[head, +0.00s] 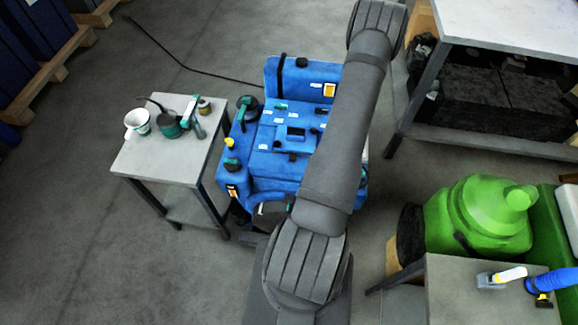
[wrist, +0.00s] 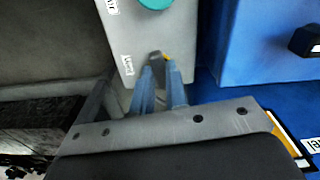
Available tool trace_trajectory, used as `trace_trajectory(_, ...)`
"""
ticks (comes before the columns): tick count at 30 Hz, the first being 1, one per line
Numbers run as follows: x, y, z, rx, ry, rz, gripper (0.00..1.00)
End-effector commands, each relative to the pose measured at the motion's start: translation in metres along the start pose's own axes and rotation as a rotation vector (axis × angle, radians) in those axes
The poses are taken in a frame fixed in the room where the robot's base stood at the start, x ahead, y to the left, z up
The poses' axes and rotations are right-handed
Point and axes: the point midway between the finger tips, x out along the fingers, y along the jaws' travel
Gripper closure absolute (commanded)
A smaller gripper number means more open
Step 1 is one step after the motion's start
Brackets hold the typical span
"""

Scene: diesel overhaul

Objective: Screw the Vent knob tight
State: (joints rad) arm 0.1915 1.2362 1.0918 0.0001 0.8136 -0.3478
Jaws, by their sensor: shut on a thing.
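In the wrist view, a small dark grey knob (wrist: 155,55) with a bit of yellow beside it sits on a light grey panel (wrist: 150,30). A small white label (wrist: 127,65) is just left of the knob, its text too blurred to read surely; I take this knob for the Vent knob. My gripper (wrist: 158,72) has its two blue-grey fingers shut on the knob, which is partly hidden between the tips. In the head view my arm hides the gripper and the knob beside the blue engine (head: 265,165).
A teal round knob (wrist: 155,3) is higher on the panel. The engine's blue side with a black part (wrist: 306,41) is to the right. In the head view, a small table (head: 150,165) with cups stands left, a workbench (head: 510,25) and a green machine (head: 480,215) right.

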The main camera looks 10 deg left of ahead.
Motion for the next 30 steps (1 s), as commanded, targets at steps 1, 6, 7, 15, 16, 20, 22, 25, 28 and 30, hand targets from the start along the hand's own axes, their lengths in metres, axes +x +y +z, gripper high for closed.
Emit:
trace_trajectory(1, 0.0000, 0.0003, 0.0000, 0.052, 0.000, 0.000, 1.00)
trace_trajectory(6, 0.0002, 0.0003, 0.0000, 0.201, 0.000, 0.000, 1.00)
trace_trajectory(7, 0.0002, 0.0003, 0.0000, 0.214, 0.000, 0.000, 1.00)
trace_trajectory(15, 0.0002, 0.0004, 0.0000, 0.234, 0.000, 0.000, 1.00)
trace_trajectory(16, 0.0002, 0.0004, 0.0000, 0.234, 0.000, 0.000, 1.00)
trace_trajectory(20, 0.0003, 0.0004, 0.0000, 0.278, 0.000, 0.000, 1.00)
trace_trajectory(22, 0.0004, 0.0004, 0.0000, 0.347, 0.000, 0.000, 1.00)
trace_trajectory(25, 0.0006, 0.0005, 0.0000, 0.464, 0.000, 0.000, 1.00)
trace_trajectory(28, 0.0007, 0.0005, 0.0000, 0.564, 0.000, 0.000, 1.00)
trace_trajectory(30, 0.0008, 0.0005, 0.0000, 0.613, 0.000, 0.000, 1.00)
